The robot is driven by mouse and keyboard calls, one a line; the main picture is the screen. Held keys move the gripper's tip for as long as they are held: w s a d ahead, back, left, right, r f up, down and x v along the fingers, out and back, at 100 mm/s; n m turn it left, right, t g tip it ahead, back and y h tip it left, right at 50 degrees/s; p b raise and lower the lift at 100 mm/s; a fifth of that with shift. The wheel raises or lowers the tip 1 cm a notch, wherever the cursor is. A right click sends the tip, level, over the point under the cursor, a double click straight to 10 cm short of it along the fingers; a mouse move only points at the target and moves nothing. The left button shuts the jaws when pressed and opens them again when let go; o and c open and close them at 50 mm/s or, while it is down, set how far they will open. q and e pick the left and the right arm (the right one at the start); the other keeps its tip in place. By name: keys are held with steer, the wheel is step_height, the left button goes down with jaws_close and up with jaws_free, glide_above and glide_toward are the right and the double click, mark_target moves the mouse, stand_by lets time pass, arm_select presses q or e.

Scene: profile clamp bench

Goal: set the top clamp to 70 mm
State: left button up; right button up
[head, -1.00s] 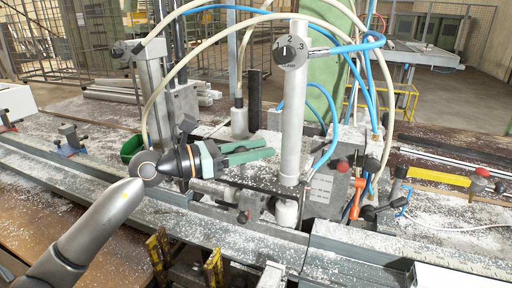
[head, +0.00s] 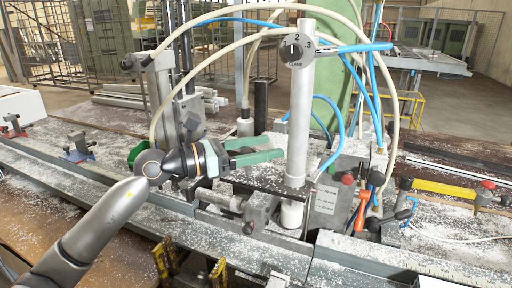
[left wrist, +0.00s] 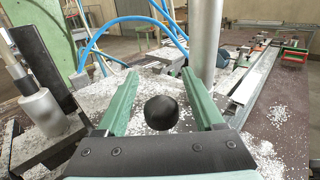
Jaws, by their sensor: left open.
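My left gripper (head: 275,148) is open, its two green fingers pointing right at the grey vertical post (head: 299,120), seemingly just short of it. In the left wrist view the open fingers (left wrist: 160,76) show with a black round knob (left wrist: 161,113) in the gap between them. I cannot tell whether the knob touches either finger. The post (left wrist: 206,40) stands beyond the right finger. A round dial marked with numbers (head: 297,50) sits at the top of the post. I cannot tell which part is the top clamp, and no 70 mm reading is legible. My right gripper is not in view.
Blue hoses (head: 350,47) and a pale hose (head: 235,30) arch around the post. A grey cylinder (left wrist: 42,108) stands left of my fingers. An orange-red handle (head: 361,211) and a yellow bar (head: 440,187) lie to the right. White chips cover the bench.

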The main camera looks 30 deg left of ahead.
arm_select(q)
steer(key=b+v, duration=0.5)
steer(key=v, duration=0.7)
steer(key=shift+s+b, duration=0.2)
steer(key=shift+b, duration=0.2)
steer(key=shift+a, duration=0.15)
